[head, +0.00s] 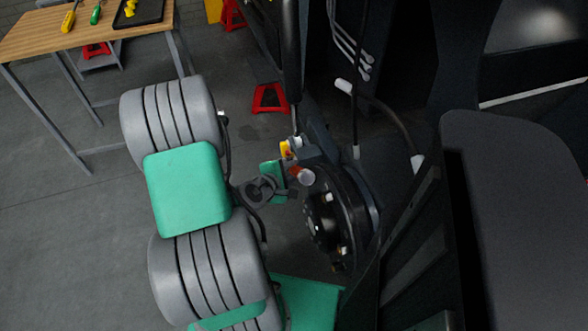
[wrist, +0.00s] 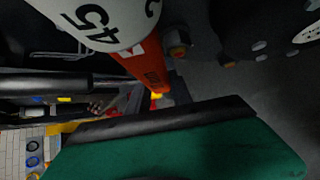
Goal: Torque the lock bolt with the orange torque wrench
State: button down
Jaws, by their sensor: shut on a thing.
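The orange torque wrench (head: 297,171) is held at my gripper (head: 284,182), close beside the dark round hub (head: 335,215) in the head view. In the wrist view its orange shaft (wrist: 140,63) runs away from a pale, numbered round part (wrist: 98,18) near the camera. A green finger with a dark edge (wrist: 170,125) fills the bottom there, and the grip itself is mostly out of sight. A hex bolt (wrist: 177,44) shows right of the shaft, apart from it in the picture. I cannot tell whether this is the lock bolt, or whether the wrench touches any bolt.
A dark chassis panel (head: 500,200) fills the right of the head view. Hoses (head: 385,118) hang above the hub. A wooden table (head: 90,42) with screwdrivers and a black tray stands at the upper left. A red stand (head: 270,98) is on the floor behind.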

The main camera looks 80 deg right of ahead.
jog(key=w+a, duration=0.5)
jog(key=w, duration=0.3)
jog(key=shift+w+b, duration=0.3)
jog(key=shift+w, duration=0.1)
jog(key=shift+a, duration=0.1)
